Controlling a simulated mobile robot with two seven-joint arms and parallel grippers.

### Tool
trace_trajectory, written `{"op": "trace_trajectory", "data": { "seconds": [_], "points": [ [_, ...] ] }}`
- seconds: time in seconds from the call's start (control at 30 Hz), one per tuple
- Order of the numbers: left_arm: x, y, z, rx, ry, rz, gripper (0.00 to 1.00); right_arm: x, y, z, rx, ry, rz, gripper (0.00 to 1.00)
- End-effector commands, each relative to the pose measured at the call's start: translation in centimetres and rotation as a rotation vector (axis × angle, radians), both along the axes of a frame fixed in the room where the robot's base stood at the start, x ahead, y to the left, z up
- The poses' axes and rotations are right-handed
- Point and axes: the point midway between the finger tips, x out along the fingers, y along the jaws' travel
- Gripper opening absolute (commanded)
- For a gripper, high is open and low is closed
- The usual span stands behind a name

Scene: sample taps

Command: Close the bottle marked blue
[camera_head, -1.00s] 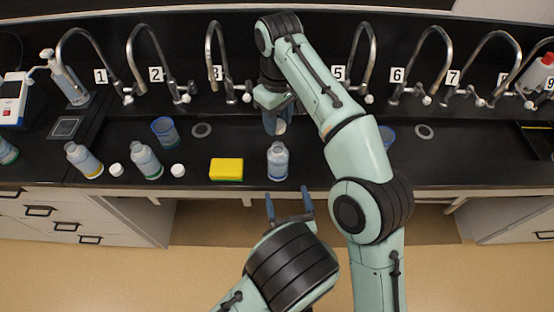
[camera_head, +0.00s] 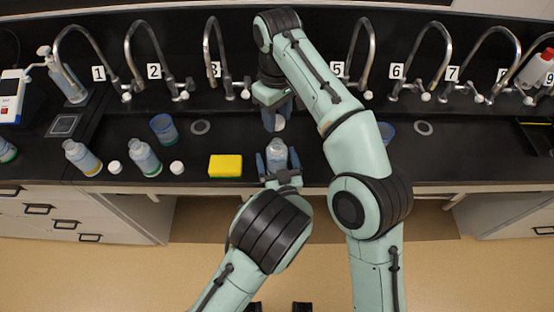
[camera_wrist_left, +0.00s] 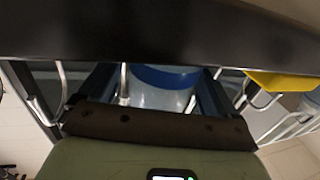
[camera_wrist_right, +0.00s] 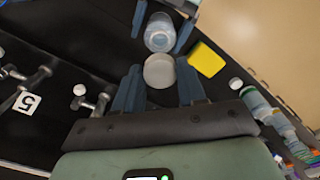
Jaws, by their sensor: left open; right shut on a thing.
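The open bottle with the blue band (camera_head: 277,152) stands upright near the counter's front edge. Its blue band (camera_wrist_left: 165,77) shows in the left wrist view. My left gripper (camera_head: 277,160) is open, with one finger on each side of this bottle; I cannot tell whether they touch it. My right gripper (camera_head: 276,117) is shut on a white cap (camera_wrist_right: 159,71) and holds it just behind the bottle, apart from its mouth. The bottle's top (camera_wrist_right: 160,30) shows beyond the cap in the right wrist view, between the left gripper's fingers.
A yellow sponge (camera_head: 225,166) lies left of the bottle. Further left stand a green-banded bottle (camera_head: 145,160) and a yellow-banded bottle (camera_head: 83,158), with white caps (camera_head: 177,167) beside them. A blue cup (camera_head: 164,129) stands behind. Numbered taps (camera_head: 217,60) line the back.

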Motion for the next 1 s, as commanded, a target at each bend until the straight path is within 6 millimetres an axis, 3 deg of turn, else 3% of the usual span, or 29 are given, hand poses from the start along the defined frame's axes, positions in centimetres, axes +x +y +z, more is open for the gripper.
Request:
{"op": "trace_trajectory", "data": {
  "seconds": [0.33,0.5,0.57,0.6,0.73,1.0],
  "points": [
    [0.3,0.1,0.0,0.0,-0.001,0.0,0.92,0.0,0.0,0.0,0.0,0.0,0.0,0.13],
    [0.3,0.1,0.0,0.0,-0.001,0.0,0.37,0.0,0.0,0.0,0.0,0.0,0.0,0.13],
    [0.3,0.1,0.0,0.0,0.0,0.0,0.17,0.0,0.0,0.0,0.0,0.0,0.0,0.13],
    [0.3,0.1,0.0,0.0,0.0,0.0,0.12,0.0,0.0,0.0,0.0,0.0,0.0,0.13],
    [0.3,0.1,0.0,0.0,0.0,0.0,0.12,0.0,-0.1,-0.8,-0.002,0.004,0.0,0.13],
    [0.3,0.1,0.0,-0.001,0.0,0.0,0.12,-0.1,-0.2,-4.4,-0.001,0.002,0.0,0.13]
  ]
}}
